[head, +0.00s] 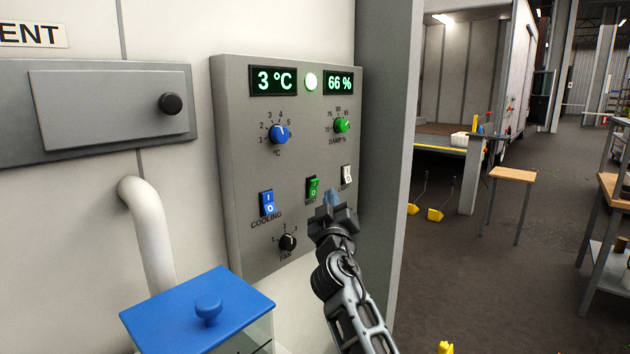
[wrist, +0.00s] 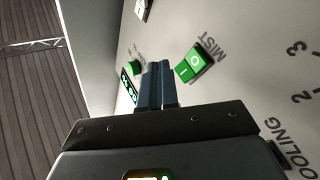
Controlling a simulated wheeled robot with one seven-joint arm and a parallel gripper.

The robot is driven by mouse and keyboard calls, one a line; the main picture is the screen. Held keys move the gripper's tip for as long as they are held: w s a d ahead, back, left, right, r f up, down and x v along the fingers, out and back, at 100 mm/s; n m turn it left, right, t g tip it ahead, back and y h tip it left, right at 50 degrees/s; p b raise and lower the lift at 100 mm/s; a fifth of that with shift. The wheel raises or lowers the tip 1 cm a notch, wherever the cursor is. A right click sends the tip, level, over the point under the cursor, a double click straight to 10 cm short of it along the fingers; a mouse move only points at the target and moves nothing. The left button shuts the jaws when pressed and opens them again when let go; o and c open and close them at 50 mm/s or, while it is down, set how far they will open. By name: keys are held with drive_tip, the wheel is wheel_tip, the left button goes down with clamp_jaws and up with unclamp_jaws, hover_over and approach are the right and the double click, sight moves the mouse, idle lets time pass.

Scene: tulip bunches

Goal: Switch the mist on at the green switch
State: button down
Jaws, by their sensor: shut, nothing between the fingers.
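The green switch (head: 313,188) is a rocker on the grey control panel (head: 240,200), between the blue cooling switch (head: 267,203) and a white switch (head: 346,174). In the wrist view the green switch (wrist: 193,64) shows its I and O marks beside the word MIST. I cannot tell which half is pressed in. My gripper (head: 332,196) is in front of the panel, just right of and slightly below the green switch. In the wrist view its blue fingers (wrist: 158,70) are together and empty, beside the switch; a small gap shows between them in the picture.
A blue knob (head: 279,134), a green knob (head: 342,125) and a black fan knob (head: 288,242) stick out from the panel. A blue-lidded box (head: 200,305) stands below left. A grey wall edge (head: 388,150) rises to the right. Open floor lies beyond.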

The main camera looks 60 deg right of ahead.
drive_tip(key=shift+w+d+r, duration=0.1)
drive_tip(key=shift+w+r, duration=0.05)
drive_tip(key=shift+w, duration=0.3)
drive_tip(key=shift+w+d+r, duration=0.1)
drive_tip(key=shift+w+r, duration=0.05)
drive_tip(key=shift+w, duration=0.3)
drive_tip(key=shift+w, duration=0.15)
idle(1.4)
drive_tip(key=shift+w+r+b, duration=0.2)
drive_tip(key=shift+b, duration=0.1)
drive_tip(key=shift+w+d+r, duration=0.1)
drive_tip(key=shift+w+d, duration=0.05)
drive_tip(key=shift+w, duration=0.2)
idle(0.6)
drive_tip(key=shift+s, duration=0.1)
drive_tip(key=shift+s+a+f+b, duration=0.2)
drive_tip(key=shift+s+f+b, duration=0.1)
drive_tip(key=shift+s, duration=0.35)
drive_tip(key=shift+s+a+f+b, duration=0.2)
drive_tip(key=shift+s+f, duration=0.1)
drive_tip(key=shift+s, duration=0.45)
drive_tip(key=shift+s+a+f+b, duration=0.15)
drive_tip(key=shift+s+f, duration=0.15)
drive_tip(key=shift+s, duration=0.45)
drive_tip(key=shift+s+a+f+b, duration=0.2)
drive_tip(key=shift+s+f, duration=0.1)
drive_tip(key=shift+s, duration=0.45)
